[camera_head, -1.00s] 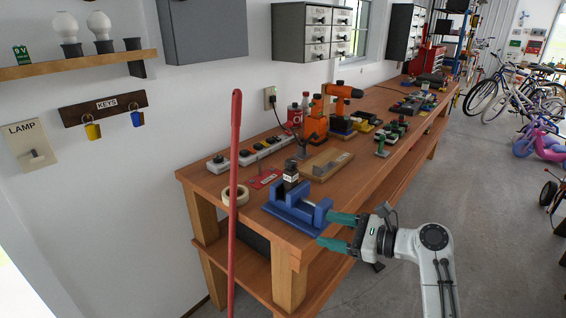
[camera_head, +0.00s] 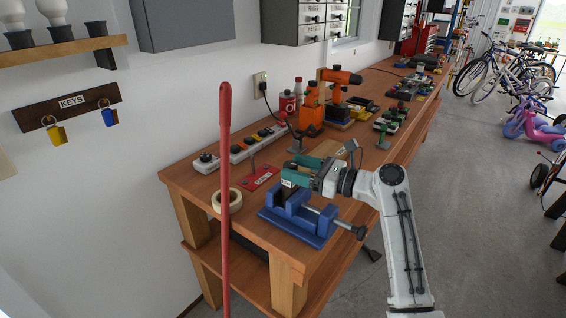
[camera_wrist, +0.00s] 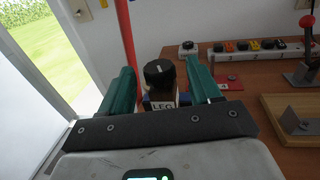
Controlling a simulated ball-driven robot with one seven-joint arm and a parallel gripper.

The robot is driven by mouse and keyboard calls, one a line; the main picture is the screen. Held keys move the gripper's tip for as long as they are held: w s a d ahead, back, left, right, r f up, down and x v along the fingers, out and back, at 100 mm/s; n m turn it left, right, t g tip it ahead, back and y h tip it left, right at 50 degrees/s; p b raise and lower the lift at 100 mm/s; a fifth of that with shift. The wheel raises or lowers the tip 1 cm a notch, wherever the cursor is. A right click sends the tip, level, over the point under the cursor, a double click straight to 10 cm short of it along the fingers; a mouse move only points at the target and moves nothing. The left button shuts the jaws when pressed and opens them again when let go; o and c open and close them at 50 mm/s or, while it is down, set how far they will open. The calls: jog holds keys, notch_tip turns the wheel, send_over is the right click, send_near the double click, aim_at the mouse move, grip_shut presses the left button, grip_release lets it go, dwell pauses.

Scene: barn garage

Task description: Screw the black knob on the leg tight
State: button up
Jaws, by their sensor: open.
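The black knob (camera_wrist: 159,70) sits on top of the leg (camera_wrist: 162,104), a short post with a "LEG" label. The leg stands upright in the blue vise (camera_head: 318,238) at the near end of the workbench. My gripper (camera_head: 290,170) reaches in from the right above the vise. In the wrist view my gripper (camera_wrist: 160,66) is open, with one teal finger on each side of the knob. Gaps show between the fingers and the knob. In the head view the fingers mostly hide the knob. How deep the knob is threaded cannot be seen.
A red pole (camera_head: 225,200) stands upright in front of the bench. A tape roll (camera_head: 236,201), a red plate (camera_head: 260,178) and a power strip (camera_head: 250,145) lie behind the vise. A wooden tray (camera_wrist: 297,118) is close on the right. Orange drills (camera_head: 312,110) stand farther back.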

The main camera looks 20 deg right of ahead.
jog(key=shift+x, duration=2.1)
jog(key=c, duration=1)
